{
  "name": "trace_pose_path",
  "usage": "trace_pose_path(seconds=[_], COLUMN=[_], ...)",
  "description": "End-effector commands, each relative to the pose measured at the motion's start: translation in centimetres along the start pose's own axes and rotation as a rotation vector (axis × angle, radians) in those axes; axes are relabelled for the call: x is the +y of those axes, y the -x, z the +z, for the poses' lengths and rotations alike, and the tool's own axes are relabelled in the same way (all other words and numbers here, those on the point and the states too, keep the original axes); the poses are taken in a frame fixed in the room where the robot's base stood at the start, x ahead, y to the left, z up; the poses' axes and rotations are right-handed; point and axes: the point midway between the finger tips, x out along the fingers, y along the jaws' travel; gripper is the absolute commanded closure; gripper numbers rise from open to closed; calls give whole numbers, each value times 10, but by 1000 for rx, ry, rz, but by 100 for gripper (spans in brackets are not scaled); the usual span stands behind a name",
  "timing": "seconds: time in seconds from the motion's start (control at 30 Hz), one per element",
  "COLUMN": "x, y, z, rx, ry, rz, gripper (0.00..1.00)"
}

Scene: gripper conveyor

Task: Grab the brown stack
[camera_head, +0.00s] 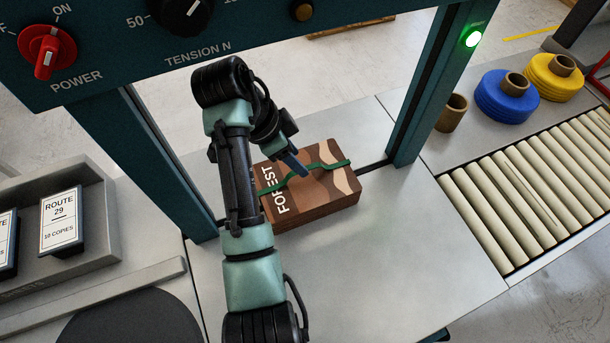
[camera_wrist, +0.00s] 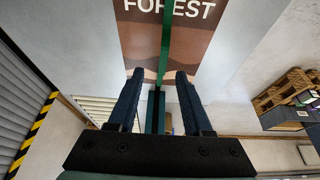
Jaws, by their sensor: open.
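The brown stack (camera_head: 335,194) lies flat on the grey worktop under the teal frame. It has tan wave shapes, white "FOREST" lettering and a green strap around it. In the head view my gripper (camera_head: 301,167) is over the stack, its fingers partly hidden by my arm. In the wrist view the stack (camera_wrist: 192,42) fills the top middle. There my gripper (camera_wrist: 158,76) is open and empty, its two fingers apart on either side of the green strap line. Fingertips overlap the stack's lower edge in that view; I cannot tell whether they touch it.
The teal frame's posts stand left (camera_head: 150,150) and right (camera_head: 420,90) of the stack. A roller conveyor (camera_head: 520,200) is at right, with blue (camera_head: 507,98) and yellow (camera_head: 550,80) strap rolls behind it. A grey tray with route cards (camera_head: 60,222) is at left. The worktop's front right is clear.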

Motion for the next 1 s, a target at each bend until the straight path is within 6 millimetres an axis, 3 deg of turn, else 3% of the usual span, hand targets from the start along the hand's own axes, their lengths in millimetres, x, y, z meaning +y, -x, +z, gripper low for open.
trace_pose_path(seconds=[0.3, 0.63, 0.9, 1.0], x=[-3, -4, -4, -4], y=[-44, -52, -51, -51], z=[2, 3, 3, 3], rx=[-1, -1, 0, 0], ry=[1, 2, 2, 3], rz=[1, -3, -3, -3], gripper=[50, 50, 99, 100])
